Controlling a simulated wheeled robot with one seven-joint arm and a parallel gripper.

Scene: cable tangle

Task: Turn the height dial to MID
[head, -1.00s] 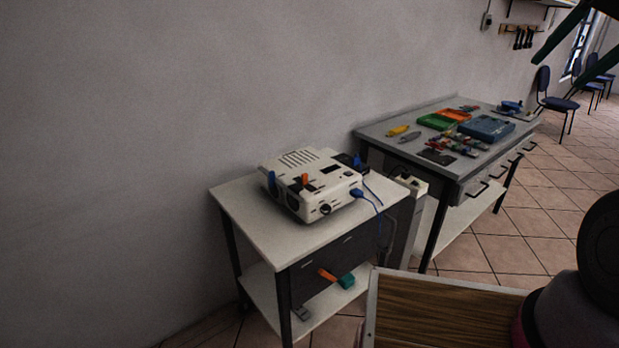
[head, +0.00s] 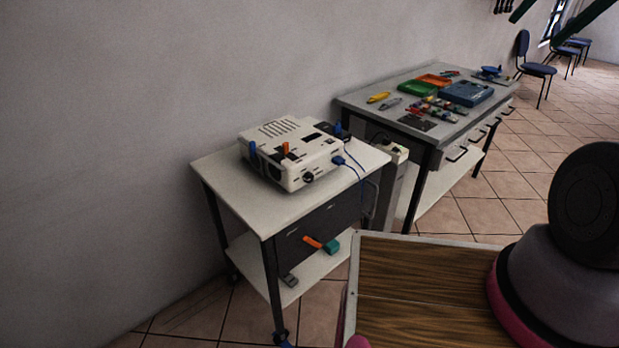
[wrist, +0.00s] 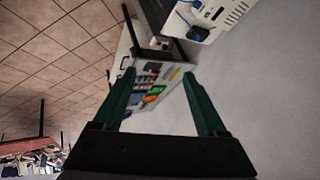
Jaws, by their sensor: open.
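A white projector-like device (head: 290,153) sits on a small white-topped cart (head: 225,185) by the wall. A dark round knob (head: 308,176) shows on its front face. Its markings are too small to read, and I cannot tell whether it is the height dial. Blue and orange parts stand up from the device. My gripper (wrist: 158,75) is open and empty, with two green fingers, well away from the device. Parts of the fingers also show at the top right of the head view. The device is partly cut off at the top right of the wrist view (wrist: 215,14).
A grey workbench (head: 360,103) with trays and small tools stands behind and right. Blue cables (head: 352,162) hang at the device's right side. The cart's lower shelf holds an orange and teal item (head: 331,246). Wood-patterned panels (head: 420,285) are in front.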

